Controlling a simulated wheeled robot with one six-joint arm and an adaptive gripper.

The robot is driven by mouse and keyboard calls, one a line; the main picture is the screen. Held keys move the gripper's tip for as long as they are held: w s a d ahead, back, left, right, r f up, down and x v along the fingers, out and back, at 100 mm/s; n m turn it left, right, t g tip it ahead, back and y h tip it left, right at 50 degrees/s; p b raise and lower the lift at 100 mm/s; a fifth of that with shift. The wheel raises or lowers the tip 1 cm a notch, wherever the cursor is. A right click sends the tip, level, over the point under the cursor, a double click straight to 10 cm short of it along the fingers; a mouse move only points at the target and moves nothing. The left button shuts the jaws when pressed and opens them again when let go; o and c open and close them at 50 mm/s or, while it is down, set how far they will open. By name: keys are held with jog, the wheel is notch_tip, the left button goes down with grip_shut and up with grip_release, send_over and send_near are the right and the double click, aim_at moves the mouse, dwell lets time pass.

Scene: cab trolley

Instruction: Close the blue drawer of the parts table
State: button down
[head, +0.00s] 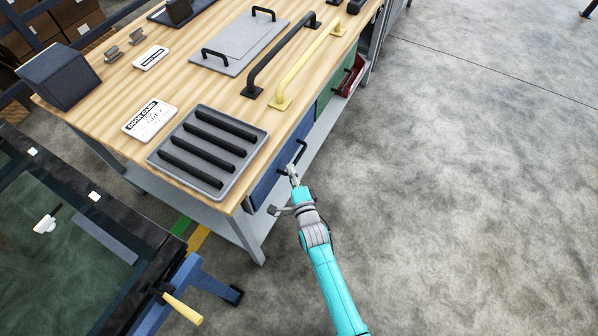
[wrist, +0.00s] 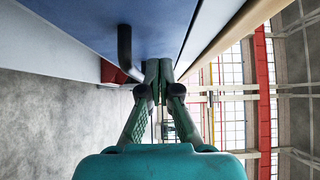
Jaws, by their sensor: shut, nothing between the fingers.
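The blue drawer (head: 270,180) is at the near end of the wooden-topped parts table, below its right edge. Its front looks about level with the table edge; I cannot tell whether a small gap is left. A black bar handle (head: 301,151) stands out from the front. My gripper (head: 291,172) is shut and empty, its tips at the blue front beside the handle. In the wrist view the blue front (wrist: 165,25) fills the top, the handle (wrist: 124,45) is left of my closed fingers (wrist: 158,68), and the tips seem at or very near the front; contact is unclear.
A green drawer (head: 328,95) and a red drawer (head: 351,80), which stands somewhat out, lie further along the table. The tabletop holds a grey tray (head: 181,176) with black bars, and yellow and black handles. Open concrete floor (head: 470,190) is to the right.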

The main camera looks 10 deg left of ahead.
jog(key=v, duration=1)
jog(key=shift+d, duration=0.5)
jog(key=shift+s, duration=0.1)
jog(key=s+d+r+n+h, duration=0.1)
jog(key=s+d+n+h, duration=0.15)
jog(key=s+d, duration=0.65)
jog(key=s+d+r+n+h, duration=0.1)
jog(key=s+d+r+n, duration=0.15)
jog(key=s+d, duration=0.65)
jog(key=s+d+r+n+h, duration=0.2)
jog(key=s+r+n, duration=0.2)
jog(key=s+r, duration=0.3)
jog(key=s+d+r+n+g+h, duration=0.1)
jog(key=s+d+r+n+h, duration=0.1)
jog(key=s+r, duration=0.6)
jog(key=s+d+n, duration=0.1)
jog(key=s+n, duration=0.1)
jog(key=s, duration=0.2)
jog(key=shift+g, duration=0.3)
